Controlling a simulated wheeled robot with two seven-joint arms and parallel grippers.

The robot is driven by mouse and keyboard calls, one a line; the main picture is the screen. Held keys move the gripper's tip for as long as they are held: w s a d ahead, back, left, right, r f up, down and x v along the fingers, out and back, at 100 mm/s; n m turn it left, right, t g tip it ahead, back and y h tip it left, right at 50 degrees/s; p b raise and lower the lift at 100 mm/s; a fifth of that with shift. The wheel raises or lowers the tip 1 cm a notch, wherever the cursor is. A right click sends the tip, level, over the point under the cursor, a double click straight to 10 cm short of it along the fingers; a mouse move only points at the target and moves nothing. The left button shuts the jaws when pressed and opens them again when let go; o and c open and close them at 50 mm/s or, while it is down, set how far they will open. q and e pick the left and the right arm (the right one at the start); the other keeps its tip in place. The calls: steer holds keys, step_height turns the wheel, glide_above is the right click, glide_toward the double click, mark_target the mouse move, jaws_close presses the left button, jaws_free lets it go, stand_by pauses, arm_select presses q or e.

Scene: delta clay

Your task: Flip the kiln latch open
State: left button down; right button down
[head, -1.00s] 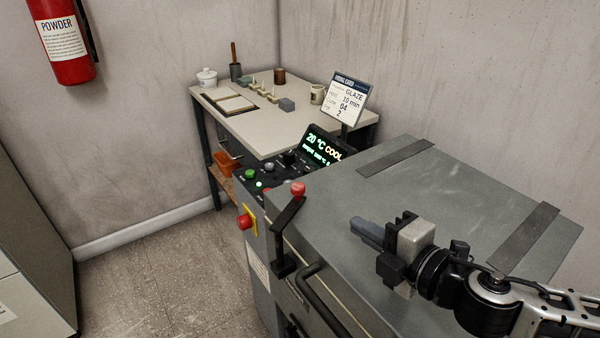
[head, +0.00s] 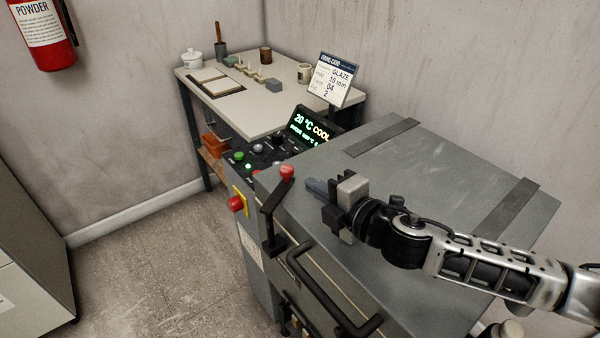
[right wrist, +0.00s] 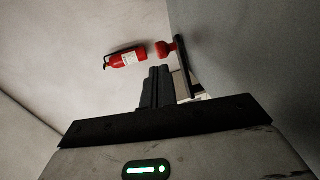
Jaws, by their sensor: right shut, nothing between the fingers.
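The kiln latch (head: 271,212) is a black lever with a red knob (head: 287,173) on its upper end. It stands at the front left edge of the grey kiln (head: 400,160), knob up. My right gripper (head: 313,187) is shut and empty, just right of the knob, over the kiln top; a gap shows between them in the head view. In the right wrist view the shut fingers (right wrist: 157,85) point toward the red knob (right wrist: 166,48) and the dark lever (right wrist: 184,68). I cannot tell the exact depth between fingertips and lever. My left gripper is not in view.
A black bar handle (head: 345,325) is on the kiln front. A table (head: 230,115) with small pottery items stands behind. A fire extinguisher (head: 40,40) hangs on the wall.

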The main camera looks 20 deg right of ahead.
mark_target(291, 172)
steer(key=x, duration=0.5)
steer(key=shift+w+a, duration=0.1)
steer(key=shift+w, duration=0.05)
steer(key=shift+f, duration=0.1)
